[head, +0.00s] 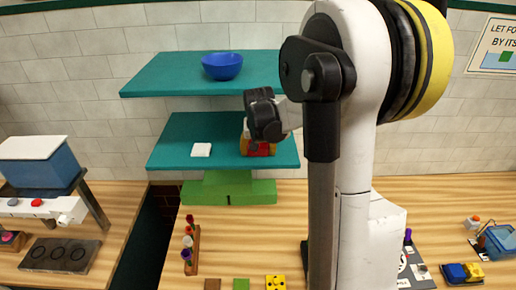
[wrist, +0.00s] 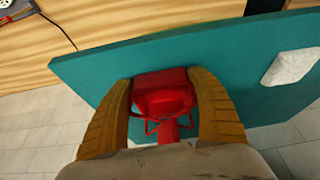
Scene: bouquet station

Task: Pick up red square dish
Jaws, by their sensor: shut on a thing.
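The red square dish (wrist: 165,98) is between the two yellow-brown fingers of my gripper (wrist: 161,80) in the wrist view. The fingers are shut on its two sides. In the head view the dish (head: 262,151) shows as a small red patch below my gripper (head: 258,148), at the right part of the lower teal shelf (head: 225,128). My gripper's dark body hides much of it there. I cannot tell whether the dish touches the shelf or is just above it.
A white square piece (head: 201,149) lies on the same shelf, to the left. A blue bowl (head: 222,66) stands on the upper teal shelf (head: 160,82), above my gripper. A green block (head: 225,192) is under the lower shelf. A rack (head: 191,250) with flowers stands on the wooden counter.

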